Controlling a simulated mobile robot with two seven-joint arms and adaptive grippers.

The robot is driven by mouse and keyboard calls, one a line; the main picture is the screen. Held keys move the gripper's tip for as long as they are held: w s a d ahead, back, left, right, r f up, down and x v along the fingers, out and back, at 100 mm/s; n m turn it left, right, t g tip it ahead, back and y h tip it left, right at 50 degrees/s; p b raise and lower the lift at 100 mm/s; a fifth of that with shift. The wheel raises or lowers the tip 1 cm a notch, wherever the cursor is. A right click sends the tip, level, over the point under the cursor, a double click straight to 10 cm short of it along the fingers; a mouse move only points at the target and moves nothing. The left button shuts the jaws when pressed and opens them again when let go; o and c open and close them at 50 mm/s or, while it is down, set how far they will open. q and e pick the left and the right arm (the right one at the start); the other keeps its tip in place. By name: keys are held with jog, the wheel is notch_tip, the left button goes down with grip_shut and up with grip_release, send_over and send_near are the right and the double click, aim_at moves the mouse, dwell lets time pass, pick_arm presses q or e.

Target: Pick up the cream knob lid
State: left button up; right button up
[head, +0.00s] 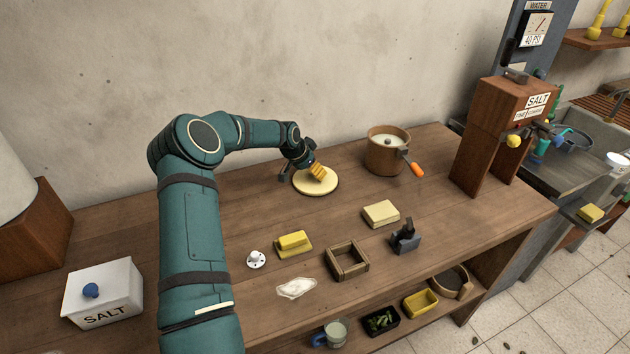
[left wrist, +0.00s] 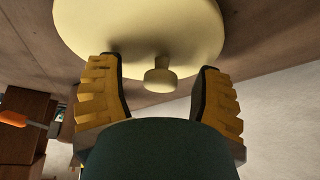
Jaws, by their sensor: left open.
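The cream knob lid (head: 316,184) lies on the wooden table towards the back, left of the brown pot. In the left wrist view the lid (left wrist: 140,30) fills the top, and its knob (left wrist: 158,76) sits between the fingers. My left gripper (head: 314,172) is over the lid with its yellow fingers on it or just above it. In the left wrist view the gripper (left wrist: 160,85) is open, one finger on each side of the knob, with gaps to both. In the head view the gripper hides the knob. My right gripper is not in view.
A brown pot (head: 386,158) with an orange-handled tool stands right of the lid. Nearer are a butter block (head: 293,240), a cream block (head: 380,213), a wooden frame (head: 347,260) and a white salt box (head: 122,290). A wooden salt dispenser (head: 490,140) stands at the right end.

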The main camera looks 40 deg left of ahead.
pick_arm(q)
grip_shut()
jog(key=shift+r, duration=0.15)
